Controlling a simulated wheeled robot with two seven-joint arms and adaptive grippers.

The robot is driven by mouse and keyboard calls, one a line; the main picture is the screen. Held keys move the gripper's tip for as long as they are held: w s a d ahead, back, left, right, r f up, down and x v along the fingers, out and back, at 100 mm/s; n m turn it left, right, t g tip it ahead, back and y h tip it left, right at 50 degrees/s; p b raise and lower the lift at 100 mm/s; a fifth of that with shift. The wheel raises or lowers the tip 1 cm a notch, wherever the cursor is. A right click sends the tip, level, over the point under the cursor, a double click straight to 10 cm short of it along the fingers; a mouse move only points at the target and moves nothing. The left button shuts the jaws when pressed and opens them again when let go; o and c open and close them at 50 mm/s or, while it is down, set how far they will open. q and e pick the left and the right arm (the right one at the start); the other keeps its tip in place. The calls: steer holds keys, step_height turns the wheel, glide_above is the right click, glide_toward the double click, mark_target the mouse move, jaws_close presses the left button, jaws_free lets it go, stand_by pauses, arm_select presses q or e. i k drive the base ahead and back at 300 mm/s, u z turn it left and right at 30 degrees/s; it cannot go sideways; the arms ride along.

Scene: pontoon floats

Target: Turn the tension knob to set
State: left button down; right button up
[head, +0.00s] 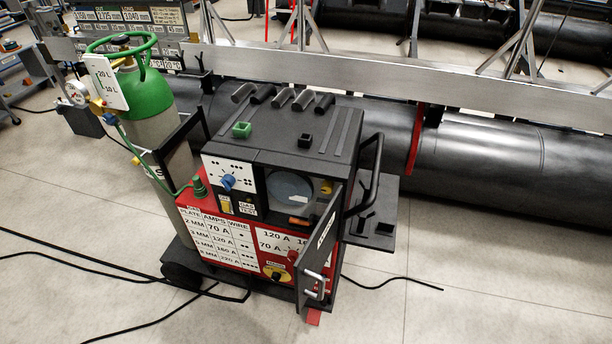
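A black and red welding machine (300,140) stands on the floor in the middle. Its front compartment is open and shows a grey-blue wire spool (288,188). A small tan round part (326,187) and an orange part (298,220) show in the compartment. A blue knob (228,182) sits on the white panel left of it. A black knob on a yellow disc (277,274) and a red knob (293,256) are lower on the front. No label marks the tension knob legibly, so I cannot tell which it is. Neither gripper is in view.
The compartment door (318,259) stands swung open at the right front. A large black pontoon (490,165) lies behind.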

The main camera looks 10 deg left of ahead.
mark_target(327, 186)
steer(key=u, duration=2.2)
steer(key=i, duration=2.6)
steer(key=z, duration=3)
